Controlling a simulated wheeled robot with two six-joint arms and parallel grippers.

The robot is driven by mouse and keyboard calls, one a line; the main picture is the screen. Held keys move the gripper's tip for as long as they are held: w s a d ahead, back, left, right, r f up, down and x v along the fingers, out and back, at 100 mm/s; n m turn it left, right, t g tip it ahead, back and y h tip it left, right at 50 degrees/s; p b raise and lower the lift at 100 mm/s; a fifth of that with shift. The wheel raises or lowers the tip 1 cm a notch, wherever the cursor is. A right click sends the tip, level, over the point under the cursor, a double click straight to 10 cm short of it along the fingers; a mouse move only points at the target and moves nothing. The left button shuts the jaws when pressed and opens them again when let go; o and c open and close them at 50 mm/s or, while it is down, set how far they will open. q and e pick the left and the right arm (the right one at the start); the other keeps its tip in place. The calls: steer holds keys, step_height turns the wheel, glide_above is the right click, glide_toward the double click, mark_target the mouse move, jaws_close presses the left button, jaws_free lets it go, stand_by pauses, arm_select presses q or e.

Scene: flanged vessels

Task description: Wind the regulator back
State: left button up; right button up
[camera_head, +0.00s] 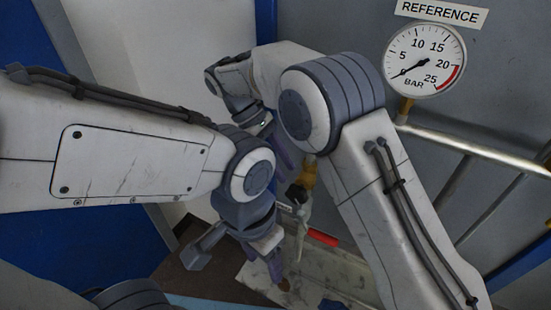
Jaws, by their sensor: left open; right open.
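My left gripper (287,264) is the lower one, pointing down near the bottom middle, with its fingers apart and nothing seen between them. My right gripper (286,156) is farther back and mostly hidden behind my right arm; it is open. A brass-coloured fitting (308,176) shows just below it, partly covered by my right arm. It may be part of the regulator, but I cannot tell, nor whether the gripper touches it. The round white REFERENCE gauge (424,60) at upper right has its needle near the zero end of the scale.
A pale metal pipe (472,147) runs right from below the gauge, along a grey panel. A small red part (323,238) lies right of my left gripper. A worn pale surface (345,268) is below. My two arms cover much of the middle.

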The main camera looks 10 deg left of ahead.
steer(key=shift+v, duration=1.9)
